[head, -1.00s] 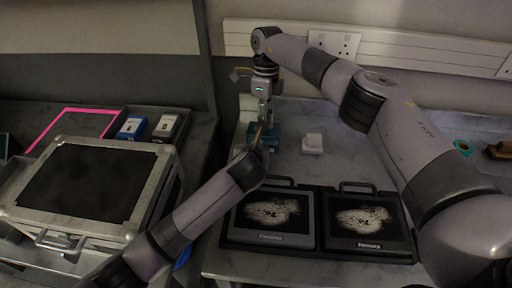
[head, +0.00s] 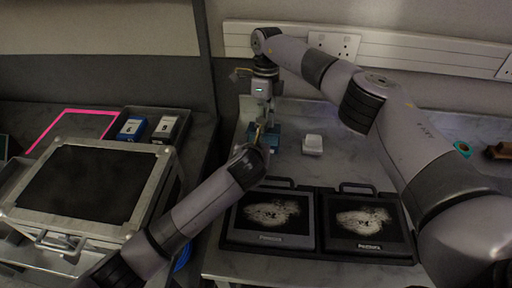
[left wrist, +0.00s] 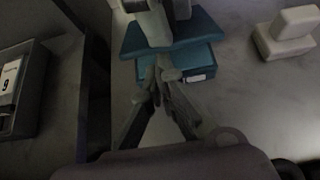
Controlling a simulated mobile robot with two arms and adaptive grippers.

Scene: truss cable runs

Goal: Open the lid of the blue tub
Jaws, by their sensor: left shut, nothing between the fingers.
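The blue tub (head: 273,143) is a small teal box on the right-hand worktop, largely hidden in the head view by my arms. In the left wrist view the tub body (left wrist: 197,66) shows below its wider flat lid (left wrist: 195,33), with a small white label on its front. My left gripper (left wrist: 165,75) is shut and empty, with its tips at the tub's front just below the lid edge. My right gripper (head: 263,118) points down at the tub from above. Its fingers (left wrist: 165,12) show over the lid, but their grip is unclear.
A white block (head: 312,144) stands right of the tub. Two dark cases with pictured screens (head: 267,215) lie in front. A silver-framed case (head: 92,184) and a tray with blue and grey boxes (head: 132,128) are on the left. A socket strip (head: 335,43) runs along the wall.

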